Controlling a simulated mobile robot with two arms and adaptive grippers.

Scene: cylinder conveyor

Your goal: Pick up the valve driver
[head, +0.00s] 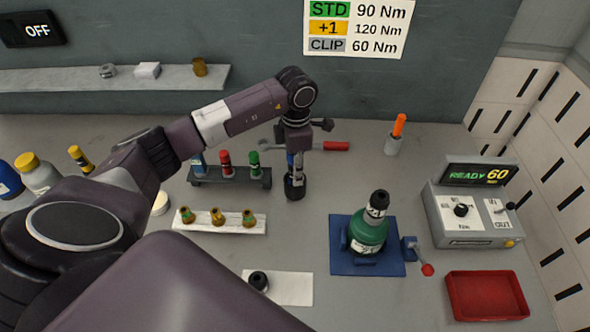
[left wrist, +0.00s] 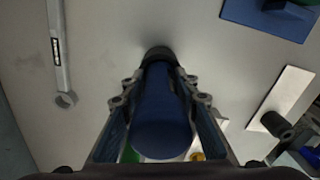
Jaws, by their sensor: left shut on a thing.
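My left gripper (head: 295,165) points down over the worktable and is shut on the valve driver. The valve driver (left wrist: 160,115) has a blue body and a black end, and it fills the space between the fingers in the left wrist view. In the head view its black lower end (head: 294,187) shows below the gripper, close to the table; I cannot tell whether it touches. The fingers and wrist hide most of its body there. My right gripper is not in view.
A dark rack (head: 230,178) with coloured pieces stands just left of the gripper. A white strip (head: 245,228) holds brass valves. A green cylinder (head: 368,237) stands on a blue base (head: 390,268) to the right. A red-handled wrench (head: 336,146) lies behind. A red tray (head: 487,296) is front right.

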